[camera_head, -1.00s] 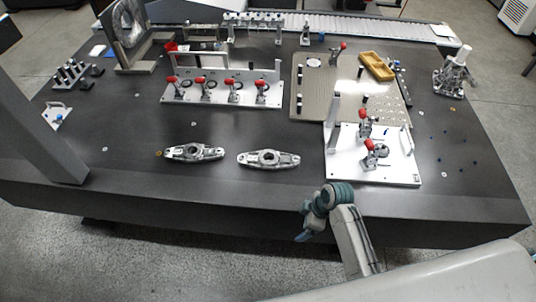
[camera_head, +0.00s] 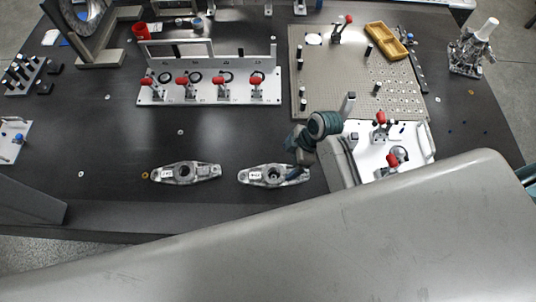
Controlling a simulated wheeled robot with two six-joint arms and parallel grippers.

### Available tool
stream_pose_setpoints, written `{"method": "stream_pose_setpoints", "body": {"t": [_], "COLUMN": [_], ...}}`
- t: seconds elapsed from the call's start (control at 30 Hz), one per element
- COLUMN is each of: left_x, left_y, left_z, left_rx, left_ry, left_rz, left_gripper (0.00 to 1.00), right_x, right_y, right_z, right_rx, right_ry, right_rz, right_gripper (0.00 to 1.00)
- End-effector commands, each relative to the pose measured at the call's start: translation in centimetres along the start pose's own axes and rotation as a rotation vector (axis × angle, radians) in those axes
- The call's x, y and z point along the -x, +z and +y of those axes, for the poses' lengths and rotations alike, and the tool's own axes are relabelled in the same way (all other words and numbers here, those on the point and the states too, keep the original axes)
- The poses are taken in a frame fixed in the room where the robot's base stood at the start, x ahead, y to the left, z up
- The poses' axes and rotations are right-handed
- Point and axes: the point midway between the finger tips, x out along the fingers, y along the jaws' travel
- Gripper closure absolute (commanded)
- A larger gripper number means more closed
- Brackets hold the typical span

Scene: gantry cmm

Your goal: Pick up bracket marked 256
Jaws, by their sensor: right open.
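Two grey metal brackets lie flat on the dark table, each with a round hole in the middle and a small white label. One is the left bracket (camera_head: 186,173); the other is the right bracket (camera_head: 262,175). The labels are too small to read, so I cannot tell which is marked 256. My right gripper (camera_head: 298,168) is open at the right end of the right bracket, covering part of that end. I cannot tell whether it touches the bracket. My left gripper is out of view.
A white fixture plate with red-handled clamps (camera_head: 208,96) stands behind the brackets. A perforated plate (camera_head: 345,85) with a yellow tray (camera_head: 388,41) is at the back right. A white clamp plate (camera_head: 418,140) is partly hidden by my arm. The table left of the brackets is mostly clear.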

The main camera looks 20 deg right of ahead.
Motion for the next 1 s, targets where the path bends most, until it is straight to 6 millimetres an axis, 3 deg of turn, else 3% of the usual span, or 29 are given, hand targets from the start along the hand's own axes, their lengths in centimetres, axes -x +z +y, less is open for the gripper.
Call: {"method": "stream_pose_setpoints", "body": {"t": [0.4, 0.53, 0.77, 1.0], "left_x": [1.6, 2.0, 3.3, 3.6], "left_y": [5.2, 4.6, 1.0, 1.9], "left_z": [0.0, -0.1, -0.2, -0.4], "left_rx": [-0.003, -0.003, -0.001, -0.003], "left_ry": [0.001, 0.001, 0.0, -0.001], "left_rz": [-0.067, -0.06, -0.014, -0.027], "left_gripper": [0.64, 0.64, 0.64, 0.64], "right_x": [-5.1, -5.8, -8.8, -10.6], "right_y": [-0.2, -0.4, -0.9, -0.8], "right_z": [-0.1, -0.2, -0.5, -0.5], "right_rx": [0.003, 0.002, 0.002, 0.003], "right_ry": [-0.002, -0.003, -0.005, -0.001], "right_rz": [0.001, 0.002, 0.001, 0.001], "right_gripper": [0.08, 0.08, 0.08, 0.08]}}
